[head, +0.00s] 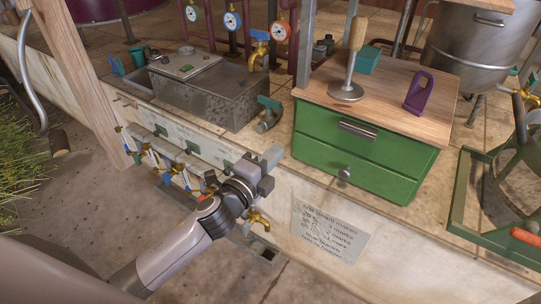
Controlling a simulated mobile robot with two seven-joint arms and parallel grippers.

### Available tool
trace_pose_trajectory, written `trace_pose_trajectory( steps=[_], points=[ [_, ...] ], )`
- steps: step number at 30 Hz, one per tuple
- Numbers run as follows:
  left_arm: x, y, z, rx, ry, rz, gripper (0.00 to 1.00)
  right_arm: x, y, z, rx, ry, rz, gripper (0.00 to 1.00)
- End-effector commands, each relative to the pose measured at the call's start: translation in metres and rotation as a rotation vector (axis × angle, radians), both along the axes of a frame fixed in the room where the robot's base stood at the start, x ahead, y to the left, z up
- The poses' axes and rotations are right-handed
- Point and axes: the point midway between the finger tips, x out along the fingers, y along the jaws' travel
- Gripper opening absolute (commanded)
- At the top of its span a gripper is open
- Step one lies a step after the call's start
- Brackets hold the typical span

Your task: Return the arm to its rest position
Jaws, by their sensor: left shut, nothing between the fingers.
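My left arm comes in from the lower left. Its grey gripper (271,160) points up and away, its fingers together with nothing seen between them. It is in front of the pale counter's front face, left of the green drawer box (372,149). I cannot tell whether the fingertips touch the counter edge. My right gripper is not in view.
The green box has a wooden top with a tamper (346,91) and a purple holder (418,93). A grey metal box (209,94), brass taps (258,50) and gauges (232,21) stand behind. A wooden post (78,70) rises at left. A green frame (463,200) is right.

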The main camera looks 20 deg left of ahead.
Motion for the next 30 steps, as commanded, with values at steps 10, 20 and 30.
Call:
trace_pose_trajectory(
  steps=[10,20,30],
  points=[
    [-0.011,0.003,-0.004,-0.024,0.017,0.005,0.0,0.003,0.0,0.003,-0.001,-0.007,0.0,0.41],
    [-0.098,0.022,-0.095,-0.652,0.448,0.175,0.0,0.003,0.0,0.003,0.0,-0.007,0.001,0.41],
    [-0.215,0.037,-0.163,-1.307,0.837,0.491,0.0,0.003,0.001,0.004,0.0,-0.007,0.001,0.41]
  ],
)
